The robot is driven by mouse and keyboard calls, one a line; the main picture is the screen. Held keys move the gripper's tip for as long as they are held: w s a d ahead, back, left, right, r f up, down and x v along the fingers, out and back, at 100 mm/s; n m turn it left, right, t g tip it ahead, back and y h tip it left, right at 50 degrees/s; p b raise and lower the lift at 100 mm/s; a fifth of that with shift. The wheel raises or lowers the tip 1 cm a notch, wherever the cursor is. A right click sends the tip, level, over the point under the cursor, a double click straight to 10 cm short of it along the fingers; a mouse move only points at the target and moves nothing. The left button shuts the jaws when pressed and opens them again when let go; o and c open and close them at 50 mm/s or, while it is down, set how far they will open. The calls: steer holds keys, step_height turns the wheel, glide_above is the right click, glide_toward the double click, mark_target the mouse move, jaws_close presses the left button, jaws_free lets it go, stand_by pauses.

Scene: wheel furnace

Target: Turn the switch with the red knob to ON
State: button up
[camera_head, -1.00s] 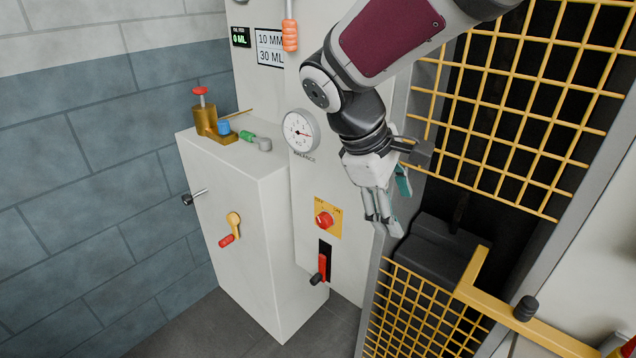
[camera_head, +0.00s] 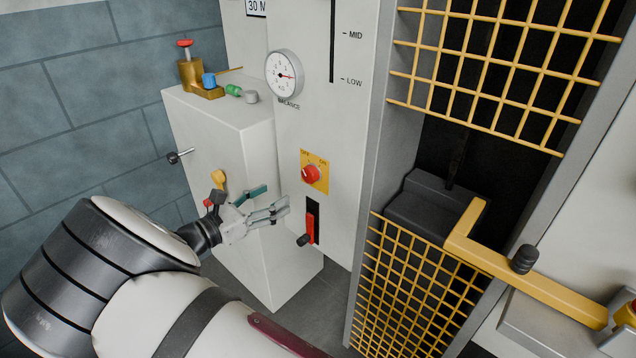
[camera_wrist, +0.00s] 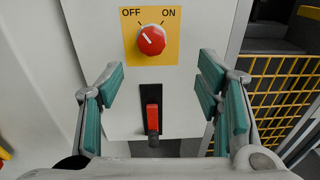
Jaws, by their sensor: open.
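The red knob (camera_head: 311,174) sits on a yellow plate (camera_head: 322,185) on the front of the grey-white cabinet. In the wrist view the knob (camera_wrist: 151,40) shows its white mark pointing up-left, toward the OFF label (camera_wrist: 131,13); the ON label (camera_wrist: 168,13) is at upper right. My gripper (camera_head: 284,207) is left of and a little below the knob in the head view, apart from it. In the wrist view my gripper (camera_wrist: 158,80) is open and empty, its teal-padded fingers spread wide, with the knob ahead between and above them.
A red lever (camera_head: 310,228) in a black slot is just below the knob. A gauge (camera_head: 284,75) is above it. A lower cabinet (camera_head: 270,275) with small levers stands at left. The yellow grid guard (camera_head: 420,285) and yellow bar (camera_head: 540,290) are at right.

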mark_target(306, 176)
steer(key=shift+n+t+y, duration=0.3)
steer(key=shift+n+t, duration=0.1)
steer(key=shift+t, duration=0.1)
steer(key=x, duration=0.4)
steer(key=b+x, duration=0.1)
steer(key=x, duration=0.3)
steer(key=f+b+x, duration=0.1)
steer(key=x, duration=0.3)
steer(key=shift+w, duration=0.5)
steer(key=c, duration=1.2)
